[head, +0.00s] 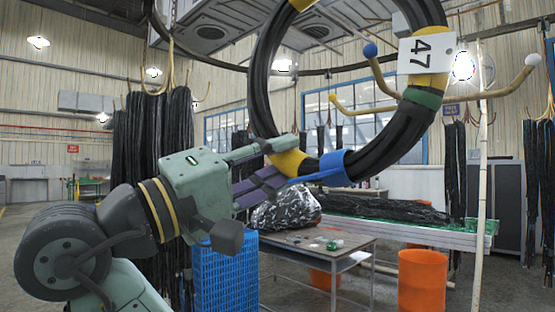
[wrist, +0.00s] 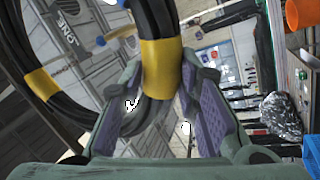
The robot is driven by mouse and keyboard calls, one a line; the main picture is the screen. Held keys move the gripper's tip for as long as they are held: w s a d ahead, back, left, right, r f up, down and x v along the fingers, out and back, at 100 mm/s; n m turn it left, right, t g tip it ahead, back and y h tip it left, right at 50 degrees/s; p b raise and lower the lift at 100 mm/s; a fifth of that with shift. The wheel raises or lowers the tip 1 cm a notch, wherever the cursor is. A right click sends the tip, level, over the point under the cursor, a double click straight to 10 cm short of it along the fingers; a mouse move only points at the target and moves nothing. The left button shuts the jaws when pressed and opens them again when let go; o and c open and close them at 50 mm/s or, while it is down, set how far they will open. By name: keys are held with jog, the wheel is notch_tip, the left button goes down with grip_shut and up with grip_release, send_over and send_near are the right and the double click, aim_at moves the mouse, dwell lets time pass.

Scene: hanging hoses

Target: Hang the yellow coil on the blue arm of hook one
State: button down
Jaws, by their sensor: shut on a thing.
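The yellow coil is a large black hose ring (head: 262,75) with yellow bands, a green band, a blue band and a white tag marked 47. My gripper (head: 272,163) is shut on its lower left side, at a yellow band (head: 290,162). In the wrist view the yellow band (wrist: 161,66) sits between the fingers (wrist: 170,90). The hook has a blue-tipped arm (head: 370,50), a white-tipped arm (head: 532,60) and a yellow-tipped arm (head: 333,98). The blue tip shows through the ring; the coil hides part of the hook. Whether they touch, I cannot tell.
A pale pole (head: 483,180) stands at the right. Below are a grey table (head: 318,250), a blue crate (head: 226,275), an orange bin (head: 422,282) and a long bench (head: 400,230). Black hose bundles (head: 165,140) hang at the left, others at the far right.

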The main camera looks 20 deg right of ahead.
jog(key=shift+s+r, duration=0.15)
jog(key=shift+s, duration=0.1)
jog(key=shift+a+b, duration=0.15)
jog(key=shift+b, duration=0.25)
jog(key=shift+w+d+f, duration=0.35)
jog(key=shift+w+d, duration=1.25)
jog(key=shift+d, duration=2.25)
jog(key=shift+w+d+f, duration=0.3)
jog(key=shift+w+d, duration=1.3)
jog(key=shift+d, duration=2.25)
jog(key=w+d+f+b, duration=0.1)
jog(key=d+f+b, duration=0.2)
jog(key=f, duration=0.3)
jog(key=shift+w, duration=0.15)
jog(key=shift+f, duration=0.1)
